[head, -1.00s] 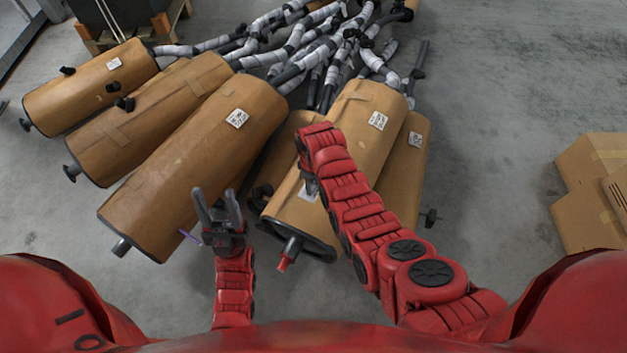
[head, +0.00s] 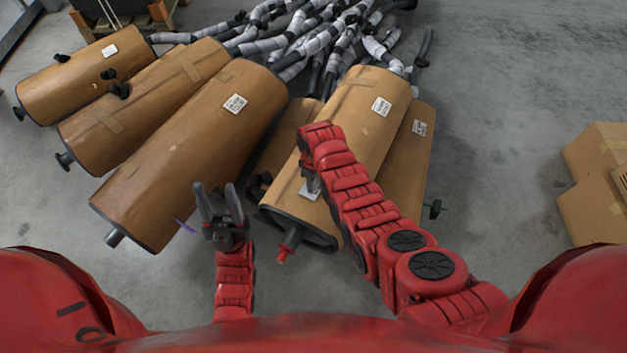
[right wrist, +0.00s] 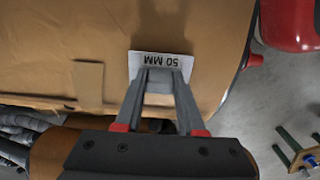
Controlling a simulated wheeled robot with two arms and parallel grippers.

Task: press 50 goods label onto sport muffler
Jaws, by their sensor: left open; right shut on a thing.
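A brown-wrapped muffler (head: 352,112), with a dark end rim and a red-tipped pipe, lies below my right arm. It fills much of the right wrist view (right wrist: 60,40). A white label (right wrist: 160,61) printed "50 MM", upside down in that view, is between my right fingertips (right wrist: 160,72). It lies at the wrapped surface near the muffler's end; I cannot tell whether it touches fully. In the head view the label (head: 309,191) shows just below my right gripper (head: 309,176), which is shut on it. My left gripper (head: 218,200) is open and empty, pointing up.
Three wrapped mufflers (head: 190,150) lie to the left, and others (head: 408,165) lie beside the middle one. Wrapped pipes (head: 300,42) tangle behind. Cardboard boxes (head: 592,185) stand at right. Bare floor (head: 500,130) lies between.

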